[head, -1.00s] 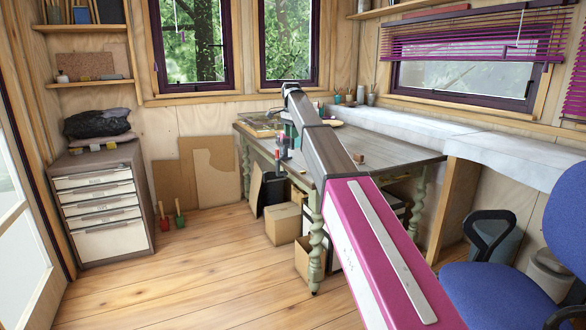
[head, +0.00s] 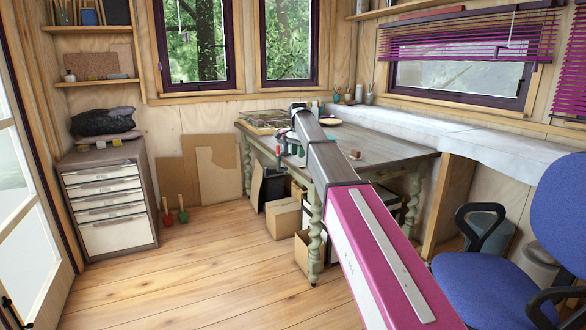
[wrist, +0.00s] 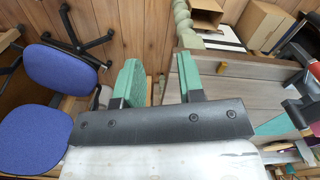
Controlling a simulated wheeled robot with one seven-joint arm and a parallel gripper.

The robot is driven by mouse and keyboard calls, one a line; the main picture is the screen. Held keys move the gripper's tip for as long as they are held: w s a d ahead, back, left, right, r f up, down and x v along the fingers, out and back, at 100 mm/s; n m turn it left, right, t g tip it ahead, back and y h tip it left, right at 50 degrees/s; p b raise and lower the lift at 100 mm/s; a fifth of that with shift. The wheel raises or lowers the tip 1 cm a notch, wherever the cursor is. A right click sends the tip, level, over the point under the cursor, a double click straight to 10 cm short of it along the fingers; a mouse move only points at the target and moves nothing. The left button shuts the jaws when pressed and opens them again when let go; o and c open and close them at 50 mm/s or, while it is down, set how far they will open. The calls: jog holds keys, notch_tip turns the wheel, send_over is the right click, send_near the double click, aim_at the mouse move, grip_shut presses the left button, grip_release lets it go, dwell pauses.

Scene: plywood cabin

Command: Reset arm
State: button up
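My arm stretches forward from the lower right of the head view over the wooden table (head: 385,150). Its end bends down over the table's left part, and my gripper is mostly hidden behind the arm there. In the wrist view my gripper (wrist: 160,82) has two green fingers standing well apart with nothing between them. Part of the tabletop (wrist: 240,80) lies beyond and to the right of the fingers.
A blue chair (head: 480,290) stands at the lower right; it also shows in the wrist view (wrist: 40,130). A drawer cabinet (head: 108,205) is at left. Cardboard boxes (head: 283,217) sit under the table. A small brown block (head: 355,154) lies on it.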

jog(key=s+d+f+n, duration=0.2)
jog(key=s+d+f, duration=0.2)
jog(key=s+f, duration=0.55)
jog(key=s+d+f+n, duration=0.2)
jog(key=s+d+f, duration=0.3)
jog(key=s+f, duration=0.45)
jog(key=s+d+f+n, duration=0.2)
jog(key=s+d+f, duration=0.2)
jog(key=s+f, duration=0.5)
jog(key=s+d+f+n, duration=0.3)
jog(key=s+f, duration=0.6)
jog(key=s, duration=0.3)
jog(key=shift+d+f+n, duration=0.3)
jog(key=shift+d, duration=0.15)
